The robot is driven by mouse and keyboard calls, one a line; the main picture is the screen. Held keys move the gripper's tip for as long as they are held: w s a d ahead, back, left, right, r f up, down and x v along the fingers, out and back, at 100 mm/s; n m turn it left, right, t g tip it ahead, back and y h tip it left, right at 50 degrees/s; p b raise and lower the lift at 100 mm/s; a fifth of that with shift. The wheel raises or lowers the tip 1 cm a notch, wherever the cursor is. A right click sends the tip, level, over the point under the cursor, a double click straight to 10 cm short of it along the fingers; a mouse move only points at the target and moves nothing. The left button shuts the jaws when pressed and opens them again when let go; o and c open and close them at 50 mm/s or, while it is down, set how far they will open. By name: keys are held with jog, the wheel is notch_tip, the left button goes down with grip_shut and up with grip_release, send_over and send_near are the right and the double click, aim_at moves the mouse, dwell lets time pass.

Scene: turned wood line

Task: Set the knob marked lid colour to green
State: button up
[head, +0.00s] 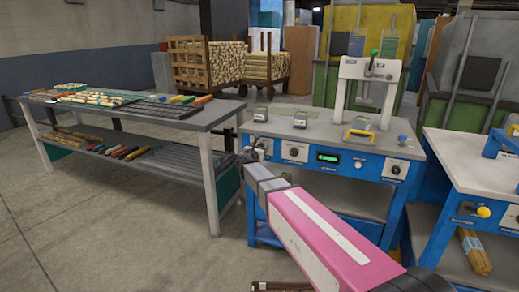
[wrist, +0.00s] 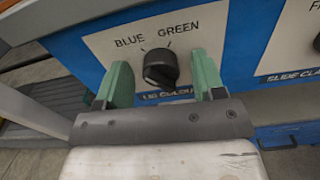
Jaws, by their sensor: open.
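The lid colour knob (wrist: 160,68) is black and sits on a white plate (wrist: 215,42) on a blue panel in the wrist view. BLUE is printed at its upper left and GREEN at its upper right, each with a tick mark. I cannot tell clearly which tick the knob points to. The lower label is partly hidden by my gripper. My gripper (wrist: 161,63) is open, with one green finger on each side of the knob; contact is not visible. In the head view my gripper (head: 256,158) is at the left end of the blue workbench front, largely covering the knob.
The blue workbench (head: 345,205) carries a white press (head: 368,70), a green display (head: 327,157) and another knob (head: 293,152) right of my gripper. A grey table (head: 200,120) with rods stands left. Another blue bench (head: 455,175) stands right. Floor is clear at front left.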

jog(key=c, duration=0.9)
jog(key=m, duration=0.6)
jog(key=shift+d+m, duration=0.1)
jog(key=shift+m, duration=0.3)
jog(key=m, duration=0.3)
jog(key=shift+f, duration=0.1)
jog(key=shift+m, duration=2)
jog(key=o, duration=0.9)
